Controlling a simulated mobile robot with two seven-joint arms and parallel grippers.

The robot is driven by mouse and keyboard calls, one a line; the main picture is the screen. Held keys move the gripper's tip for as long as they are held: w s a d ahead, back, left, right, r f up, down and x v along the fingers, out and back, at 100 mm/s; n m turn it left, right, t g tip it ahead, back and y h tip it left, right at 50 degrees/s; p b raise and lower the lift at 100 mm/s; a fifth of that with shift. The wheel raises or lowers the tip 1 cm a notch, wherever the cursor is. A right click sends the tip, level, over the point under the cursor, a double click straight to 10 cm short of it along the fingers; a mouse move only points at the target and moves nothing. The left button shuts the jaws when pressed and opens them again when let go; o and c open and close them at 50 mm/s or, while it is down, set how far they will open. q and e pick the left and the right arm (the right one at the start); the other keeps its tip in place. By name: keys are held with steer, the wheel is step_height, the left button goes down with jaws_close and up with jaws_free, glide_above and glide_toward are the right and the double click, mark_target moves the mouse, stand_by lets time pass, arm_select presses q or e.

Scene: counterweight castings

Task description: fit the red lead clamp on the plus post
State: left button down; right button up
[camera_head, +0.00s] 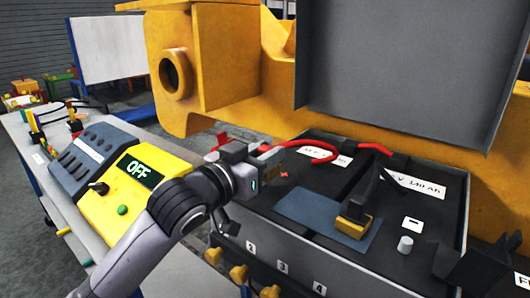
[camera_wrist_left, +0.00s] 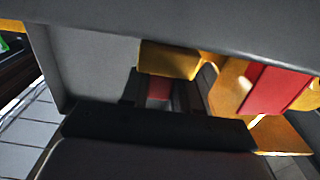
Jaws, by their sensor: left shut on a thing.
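My left gripper (camera_head: 264,168) reaches in over the near left part of the battery box (camera_head: 455,205), beside a red plus mark (camera_head: 284,174). It is shut on the red lead clamp, which is mostly hidden by the fingers. The red lead (camera_head: 318,146) runs right from the gripper in a loop over the box top. The plus post cannot be made out; the gripper covers that area, so I cannot tell whether the clamp touches it. The left wrist view is dark and close, with a red patch (camera_wrist_left: 158,88) between dark parts.
A brass-coloured clamp (camera_head: 352,222) on a black lead rests on a blue-grey mat (camera_head: 300,210). A bare grey post (camera_head: 405,244) stands at the near right. A yellow unit (camera_head: 120,195) reading OFF sits on the left bench. A raised grey lid (camera_head: 400,70) and yellow casting stand behind.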

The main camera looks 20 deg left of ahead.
stand_by(0.4)
arm_select(q)
steer(key=shift+p, duration=0.35)
steer(key=shift+p, duration=0.35)
stand_by(0.4)
steer(key=shift+f+b, duration=0.8)
steer(key=shift+f, duration=0.8)
steer(key=c, duration=0.8)
jaws_free()
steer(key=shift+o, duration=0.2)
steer(key=shift+s, duration=0.1)
steer(key=b+v, duration=0.1)
steer(key=v, duration=0.6)
